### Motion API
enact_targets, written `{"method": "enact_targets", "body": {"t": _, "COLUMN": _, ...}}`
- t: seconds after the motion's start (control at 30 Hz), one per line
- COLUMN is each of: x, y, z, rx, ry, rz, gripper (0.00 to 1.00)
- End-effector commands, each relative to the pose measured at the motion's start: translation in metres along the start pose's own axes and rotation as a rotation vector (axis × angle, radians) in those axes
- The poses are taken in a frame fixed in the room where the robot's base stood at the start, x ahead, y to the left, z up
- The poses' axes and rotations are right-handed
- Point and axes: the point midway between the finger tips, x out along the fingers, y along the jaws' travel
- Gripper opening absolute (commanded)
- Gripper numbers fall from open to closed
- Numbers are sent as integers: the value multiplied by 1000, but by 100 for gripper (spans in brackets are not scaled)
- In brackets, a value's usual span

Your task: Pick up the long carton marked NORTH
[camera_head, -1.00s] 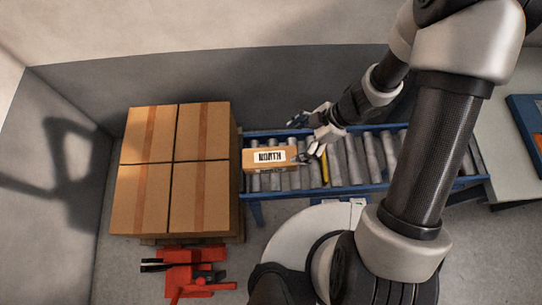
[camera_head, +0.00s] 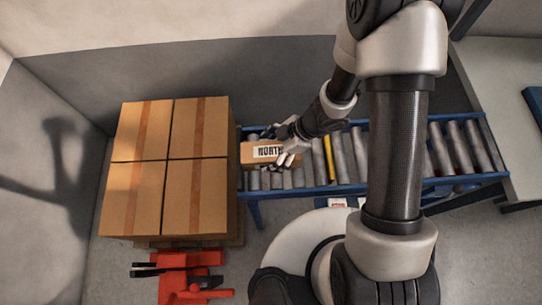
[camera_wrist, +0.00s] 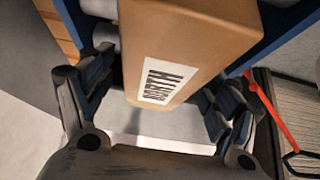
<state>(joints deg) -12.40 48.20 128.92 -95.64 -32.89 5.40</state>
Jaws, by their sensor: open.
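The long tan carton (camera_head: 249,152), with a white label reading NORTH, lies at the left end of the roller conveyor. My gripper (camera_head: 285,146) is at its right part and covers that end in the head view. In the wrist view, the carton (camera_wrist: 190,38) runs between the two dark fingers of my open gripper (camera_wrist: 165,78), with its label facing the camera. A gap shows between the left finger and the carton. The right finger is close to the carton's side; I cannot tell whether it touches.
The blue-framed conveyor (camera_head: 346,190) extends right, with a yellow roller (camera_head: 329,158) in it. Large stacked cartons (camera_head: 168,165) stand close on the left. A red pallet jack (camera_head: 185,278) is on the floor in front of them. A wall runs behind.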

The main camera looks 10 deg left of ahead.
Motion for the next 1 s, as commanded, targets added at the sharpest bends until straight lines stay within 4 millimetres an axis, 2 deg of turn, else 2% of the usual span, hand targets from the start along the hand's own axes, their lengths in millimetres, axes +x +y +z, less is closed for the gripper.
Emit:
{"method": "enact_targets", "body": {"t": 0.23, "x": 1, "y": 0, "z": 0, "rx": -1, "ry": 0, "rz": 1, "gripper": 82}}
{"method": "enact_targets", "body": {"t": 1.0, "x": 1, "y": 0, "z": 0, "rx": -1, "ry": 0, "rz": 0, "gripper": 31}}
